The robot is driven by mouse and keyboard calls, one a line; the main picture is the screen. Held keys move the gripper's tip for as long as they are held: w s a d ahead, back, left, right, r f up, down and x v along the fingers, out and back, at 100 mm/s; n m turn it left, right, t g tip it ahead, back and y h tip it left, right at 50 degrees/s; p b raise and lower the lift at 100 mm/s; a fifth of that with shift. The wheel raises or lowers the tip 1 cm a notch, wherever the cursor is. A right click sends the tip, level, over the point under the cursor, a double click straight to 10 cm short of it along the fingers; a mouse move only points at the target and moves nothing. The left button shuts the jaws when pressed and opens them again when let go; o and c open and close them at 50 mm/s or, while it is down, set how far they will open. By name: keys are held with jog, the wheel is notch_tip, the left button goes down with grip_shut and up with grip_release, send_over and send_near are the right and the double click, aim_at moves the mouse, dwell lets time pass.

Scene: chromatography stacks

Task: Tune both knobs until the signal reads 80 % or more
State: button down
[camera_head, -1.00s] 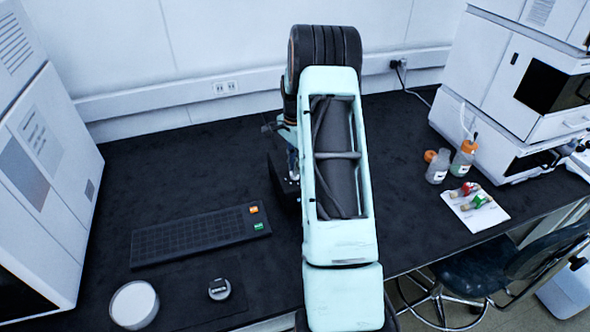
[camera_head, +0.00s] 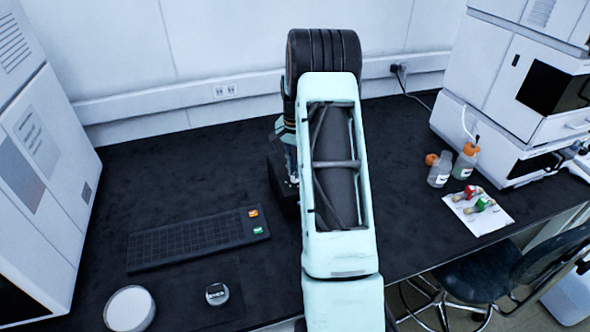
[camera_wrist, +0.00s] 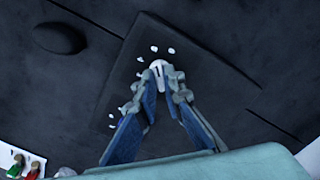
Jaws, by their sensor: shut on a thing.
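A dark panel box (camera_wrist: 205,70) fills the middle of the wrist view. A small white knob (camera_wrist: 158,65) with a dark pointer line stands on it, with white dots around it. My gripper (camera_wrist: 160,80) has its blue-padded fingers closed on this knob. More white dots show at the lower left of the box, beside the left finger; any second knob there is hidden by that finger. In the head view the box (camera_head: 283,190) shows only partly, left of my arm, which hides the knobs. No signal reading is visible in either view.
Bottles (camera_head: 465,161) and a paper sheet (camera_head: 492,220) with red and green pieces lie right, near white instruments (camera_head: 520,100).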

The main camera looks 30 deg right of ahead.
jog(key=c, duration=2)
grip_release()
jog(key=shift+c, duration=0.2)
notch_tip(320, 180, up, 12)
jog(key=shift+a, duration=0.1)
